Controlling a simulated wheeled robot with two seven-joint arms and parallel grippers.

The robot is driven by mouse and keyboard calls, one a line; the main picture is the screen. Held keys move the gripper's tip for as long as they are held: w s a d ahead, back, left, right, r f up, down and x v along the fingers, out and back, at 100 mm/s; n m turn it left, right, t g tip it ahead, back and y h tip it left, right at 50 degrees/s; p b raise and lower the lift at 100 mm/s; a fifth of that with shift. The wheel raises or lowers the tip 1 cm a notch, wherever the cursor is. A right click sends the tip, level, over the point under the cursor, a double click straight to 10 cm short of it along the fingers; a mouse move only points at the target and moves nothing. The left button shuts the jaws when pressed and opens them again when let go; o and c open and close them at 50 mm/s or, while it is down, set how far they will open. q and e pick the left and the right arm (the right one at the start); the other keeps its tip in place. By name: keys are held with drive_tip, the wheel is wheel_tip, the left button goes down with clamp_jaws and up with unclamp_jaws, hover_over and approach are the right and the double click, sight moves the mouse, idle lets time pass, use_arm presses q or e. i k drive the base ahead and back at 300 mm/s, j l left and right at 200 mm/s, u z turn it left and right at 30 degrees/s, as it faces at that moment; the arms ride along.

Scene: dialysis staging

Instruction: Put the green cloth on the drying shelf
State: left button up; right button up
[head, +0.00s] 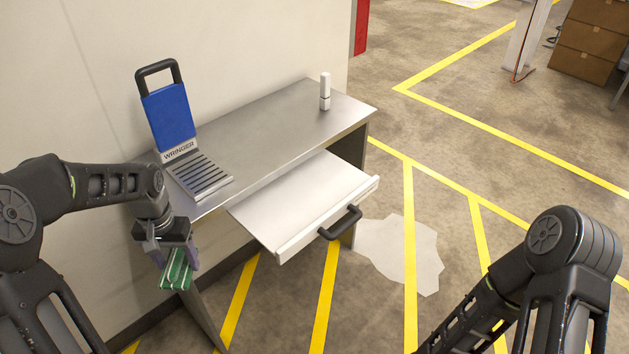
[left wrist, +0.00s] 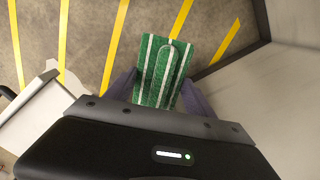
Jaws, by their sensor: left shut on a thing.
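The green cloth (head: 177,274), with white stripes, is held in my left gripper (head: 174,256) in front of the table's left end, below the tabletop level in the head view. The left wrist view shows the folded cloth (left wrist: 165,62) between the two fingers, over the floor. A white pull-out shelf (head: 300,200) with a black handle (head: 340,222) sticks out from under the tabletop, right of my left gripper. It looks empty. My right arm shows at the lower right of the head view, but its gripper is out of view.
The grey metal table (head: 280,112) carries a blue wringer (head: 168,118) with a slotted plate at its left end and a small white bottle (head: 325,92) at the back right. A pale puddle-like patch (head: 400,252) lies on the floor. A wall stands behind the table.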

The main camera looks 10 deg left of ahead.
sight(305, 195)
drive_tip(key=i+l, duration=0.45)
drive_tip(key=i+l+z, duration=0.1)
drive_tip(key=i+l, duration=0.3)
drive_tip(key=i, duration=0.2)
